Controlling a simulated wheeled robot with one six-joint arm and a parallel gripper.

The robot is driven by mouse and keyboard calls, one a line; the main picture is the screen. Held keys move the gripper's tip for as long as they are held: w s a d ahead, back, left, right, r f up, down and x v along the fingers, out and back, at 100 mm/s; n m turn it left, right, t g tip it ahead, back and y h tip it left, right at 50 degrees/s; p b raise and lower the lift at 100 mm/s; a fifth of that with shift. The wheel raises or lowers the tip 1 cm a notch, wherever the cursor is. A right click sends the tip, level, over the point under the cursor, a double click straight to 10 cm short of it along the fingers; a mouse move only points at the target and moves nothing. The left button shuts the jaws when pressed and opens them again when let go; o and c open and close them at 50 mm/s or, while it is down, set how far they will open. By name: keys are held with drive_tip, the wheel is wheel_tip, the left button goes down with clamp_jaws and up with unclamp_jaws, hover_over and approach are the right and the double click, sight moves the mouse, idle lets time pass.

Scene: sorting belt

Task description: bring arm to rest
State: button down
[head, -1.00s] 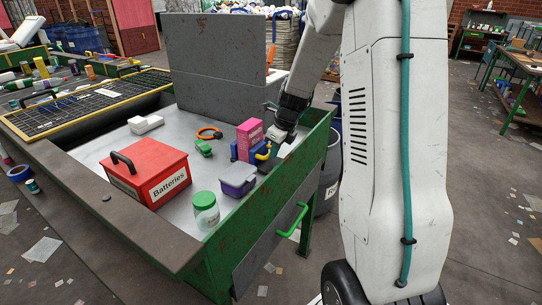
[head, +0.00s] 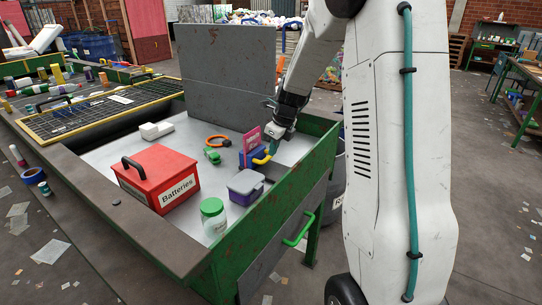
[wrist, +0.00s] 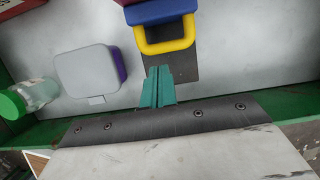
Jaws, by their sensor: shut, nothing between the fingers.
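My gripper (head: 275,139) is low over the right end of the sorting tray (head: 98,157), beside a blue object with a yellow handle (head: 261,157). In the wrist view, its teal fingertips (wrist: 158,85) are together with nothing between them. The yellow handle (wrist: 166,46) lies just beyond them, apart from the tips in that picture. My gripper partly hides the pink box (head: 251,139) behind.
A grey-lidded purple tub (head: 246,182), a green-lidded jar (head: 213,213) and a red Batteries box (head: 157,178) stand nearby. A grey upright panel (head: 232,75) rises behind. The tray's green side wall (head: 310,170) is close to my arm.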

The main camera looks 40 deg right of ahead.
drive_tip(key=v, duration=0.6)
drive_tip(key=shift+r, duration=0.35)
drive_tip(key=shift+d, duration=0.1)
drive_tip(key=s+a+r+n, duration=0.2)
drive_tip(key=s+a+n, duration=0.5)
drive_tip(key=s+n, duration=0.3)
drive_tip(key=s+a+r+n+g, duration=0.1)
drive_tip(key=s+a+r+n, duration=0.1)
drive_tip(key=s+a+n, duration=0.5)
drive_tip(key=s+a+r+n+h, duration=0.1)
drive_tip(key=s+a+n, duration=0.6)
drive_tip(key=s+n, duration=0.7)
drive_tip(key=shift+s+r+n+g, duration=0.3)
drive_tip(key=shift+s+r+g, duration=0.1)
drive_tip(key=shift+s+r, duration=0.45)
